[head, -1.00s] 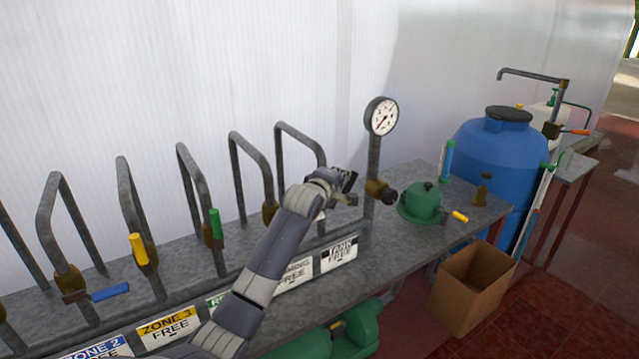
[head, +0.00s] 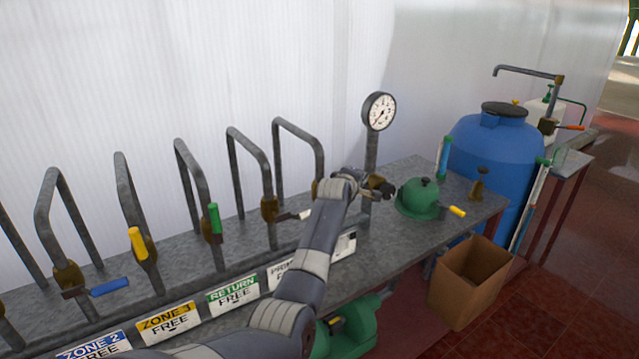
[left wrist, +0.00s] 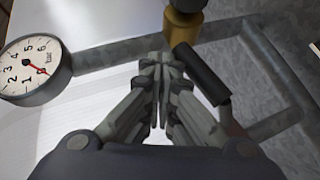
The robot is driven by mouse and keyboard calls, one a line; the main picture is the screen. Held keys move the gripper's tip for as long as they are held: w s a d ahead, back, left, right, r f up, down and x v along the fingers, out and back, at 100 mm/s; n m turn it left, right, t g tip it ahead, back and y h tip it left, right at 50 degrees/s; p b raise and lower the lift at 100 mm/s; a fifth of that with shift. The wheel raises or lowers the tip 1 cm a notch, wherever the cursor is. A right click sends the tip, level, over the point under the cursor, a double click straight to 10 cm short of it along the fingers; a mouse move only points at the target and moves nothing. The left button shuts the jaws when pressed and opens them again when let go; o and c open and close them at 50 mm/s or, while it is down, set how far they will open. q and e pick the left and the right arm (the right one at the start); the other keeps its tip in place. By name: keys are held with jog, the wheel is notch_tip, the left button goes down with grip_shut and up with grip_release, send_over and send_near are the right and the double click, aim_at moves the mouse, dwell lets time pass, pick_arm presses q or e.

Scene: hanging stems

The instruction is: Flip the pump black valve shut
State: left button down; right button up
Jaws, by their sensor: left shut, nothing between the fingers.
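The black valve handle (left wrist: 203,75) shows in the left wrist view as a dark bar on a brass valve body (left wrist: 184,22). It slants down to the right, away from the brass. My left gripper (left wrist: 162,62) is shut and empty, with its fingertips just left of the handle. Whether they touch it I cannot tell. In the head view my left gripper (head: 368,186) is at the foot of the gauge pipe and largely hides the valve there. My right gripper is in neither view.
The pressure gauge (head: 379,111) stands on its pipe above the gripper. A green domed part (head: 419,198) sits to the right on the grey bench. Arched pipes with yellow (head: 138,243), green (head: 214,218) and blue (head: 109,287) handles stand left. A cardboard box (head: 470,283) is on the floor.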

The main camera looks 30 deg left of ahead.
pick_arm(q)
jog(key=shift+w+d+f, duration=0.15)
jog(key=shift+w+f, duration=0.15)
jog(key=shift+f, duration=0.45)
notch_tip(320, 180, up, 5)
jog(key=shift+s+p, duration=0.15)
jog(key=shift+p, duration=1.1)
jog(key=s+d+r+b, duration=0.2)
jog(key=d+r, duration=0.2)
jog(key=r, duration=0.3)
jog(key=shift+s+r, duration=0.15)
jog(key=shift+s, duration=0.15)
